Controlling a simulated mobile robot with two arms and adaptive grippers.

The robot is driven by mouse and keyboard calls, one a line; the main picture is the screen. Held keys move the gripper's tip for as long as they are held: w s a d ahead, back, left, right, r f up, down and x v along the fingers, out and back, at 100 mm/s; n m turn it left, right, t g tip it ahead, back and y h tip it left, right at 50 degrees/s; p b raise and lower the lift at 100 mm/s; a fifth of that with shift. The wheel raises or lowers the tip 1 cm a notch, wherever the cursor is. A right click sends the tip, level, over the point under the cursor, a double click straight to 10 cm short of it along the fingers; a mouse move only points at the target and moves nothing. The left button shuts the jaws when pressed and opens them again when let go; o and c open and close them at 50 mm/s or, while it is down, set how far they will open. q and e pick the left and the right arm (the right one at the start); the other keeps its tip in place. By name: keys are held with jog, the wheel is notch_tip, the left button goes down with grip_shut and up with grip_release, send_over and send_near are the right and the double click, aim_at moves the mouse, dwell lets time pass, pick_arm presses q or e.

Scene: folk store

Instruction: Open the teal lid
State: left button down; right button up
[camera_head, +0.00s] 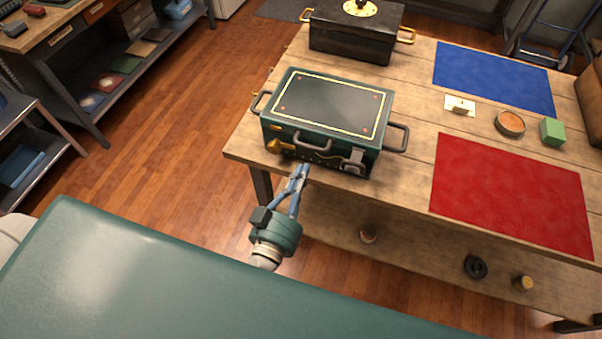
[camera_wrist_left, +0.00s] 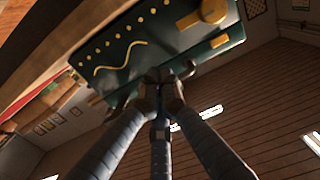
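A teal box (camera_head: 330,149) stands on the wooden table, and its teal lid (camera_head: 333,101), with a yellow border line, lies flat and closed on top. A dark handle (camera_head: 312,143) is on the front side, with a gold knob (camera_head: 273,146) to its left and a metal latch (camera_head: 355,160) to its right. My left gripper (camera_head: 300,170) is at the lower front of the box. In the left wrist view its fingertips (camera_wrist_left: 163,76) are close together, overlapping the lower edge of the box front (camera_wrist_left: 145,45). Whether they touch or hold anything is unclear.
A black chest (camera_head: 355,38) with gold handles stands behind the box. A red mat (camera_head: 512,195), a blue mat (camera_head: 494,77), a round tin (camera_head: 510,123) and a green cube (camera_head: 552,131) lie to the right. A teal surface (camera_head: 150,285) fills the lower left foreground.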

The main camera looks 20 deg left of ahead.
aim_at(314, 143)
pick_arm(q)
jog(key=shift+w, duration=0.25)
jog(key=shift+w, duration=0.55)
jog(key=shift+w, duration=0.1)
jog(key=shift+w+p, duration=0.4)
jog(key=shift+w, duration=0.1)
jog(key=shift+w+d+p, duration=0.1)
jog(key=shift+w+p, duration=0.2)
jog(key=shift+w, duration=1.7)
jog(key=shift+s, duration=0.35)
jog(key=shift+r+p, duration=0.1)
jog(key=shift+p, duration=0.3)
